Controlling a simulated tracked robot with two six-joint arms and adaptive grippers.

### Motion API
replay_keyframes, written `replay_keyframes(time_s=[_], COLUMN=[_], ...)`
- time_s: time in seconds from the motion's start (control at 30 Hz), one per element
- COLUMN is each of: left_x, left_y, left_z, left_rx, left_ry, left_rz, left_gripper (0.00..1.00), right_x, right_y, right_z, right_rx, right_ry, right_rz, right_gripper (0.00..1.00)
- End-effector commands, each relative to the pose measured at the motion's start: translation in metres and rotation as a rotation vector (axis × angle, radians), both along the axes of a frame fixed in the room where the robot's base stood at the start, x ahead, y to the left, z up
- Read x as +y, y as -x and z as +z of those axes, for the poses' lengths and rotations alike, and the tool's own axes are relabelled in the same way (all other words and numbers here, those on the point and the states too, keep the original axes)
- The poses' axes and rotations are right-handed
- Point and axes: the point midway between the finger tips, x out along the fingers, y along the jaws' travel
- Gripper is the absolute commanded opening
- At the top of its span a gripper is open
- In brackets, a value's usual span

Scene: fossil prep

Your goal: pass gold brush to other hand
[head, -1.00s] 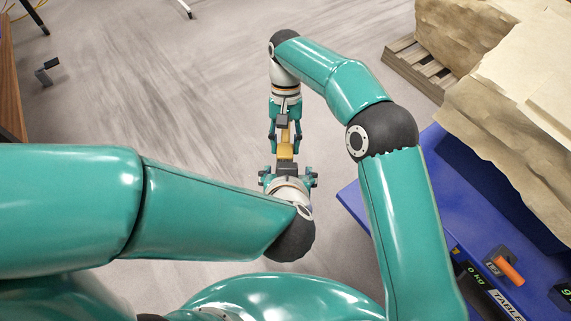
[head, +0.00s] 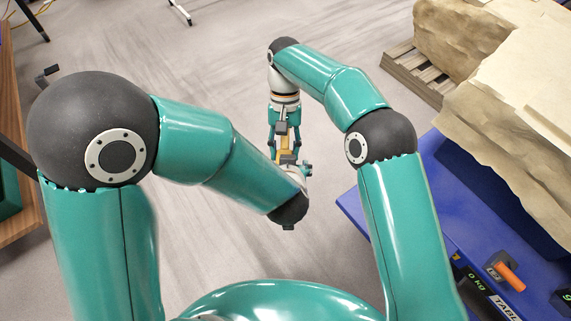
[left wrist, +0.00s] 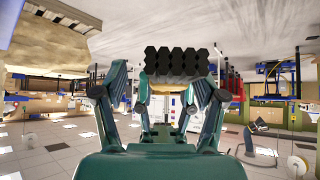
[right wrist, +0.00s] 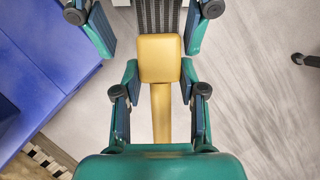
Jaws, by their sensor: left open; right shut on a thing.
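The gold brush (head: 285,146) is held in the air by my right gripper (head: 284,124), which is shut on its handle. In the right wrist view the brush's gold block (right wrist: 160,58) and narrower handle lie along the middle, with dark bristles at the top. My left gripper (head: 291,168) faces it from the near side and is open. In the right wrist view the left fingers stand on both sides of the brush's bristle end, apart from it. In the left wrist view the dark bristle end (left wrist: 177,61) faces me between the open left fingers.
A blue table (head: 385,221) with an orange-handled tool (head: 510,276) is at the right. A wooden bench edge (head: 12,120) is at the left. The floor around the grippers is clear.

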Motion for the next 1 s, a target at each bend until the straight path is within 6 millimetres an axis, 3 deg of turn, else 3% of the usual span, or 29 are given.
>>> replay_keyframes(time_s=[0.13, 0.5, 0.57, 0.6, 0.73, 1.0], left_x=[0.0, -0.0016, -0.0022, -0.0026, -0.0028, -0.0013], left_y=[0.0001, 0.0002, 0.0002, 0.0001, 0.0002, 0.0004], left_z=[0.0002, 0.0003, 0.0004, 0.0006, 0.0005, 0.0002], left_rx=[0.0, 0.001, 0.001, 0.0, 0.0, 0.001], left_ry=[0.0, 0.002, 0.002, 0.002, 0.002, 0.0], left_rz=[0.0, -0.005, -0.006, -0.008, -0.009, -0.004], left_gripper=[0.69, 0.07, 0.06, 0.06, 0.06, 0.06], right_x=[0.0, 0.0021, 0.0027, 0.0031, 0.0034, 0.0016], right_y=[-0.0001, 0.0007, 0.001, 0.0011, 0.0011, 0.0003], right_z=[0.0002, 0.0009, 0.0011, 0.0012, 0.0015, 0.0008], right_rx=[0.0, 0.001, 0.0, 0.0, -0.001, -0.001], right_ry=[0.0, -0.004, -0.005, -0.006, -0.006, -0.004], right_rz=[0.0, 0.0, 0.0, 0.001, 0.002, 0.001], right_gripper=[0.05, 0.06, 0.06, 0.46, 0.67, 0.7])
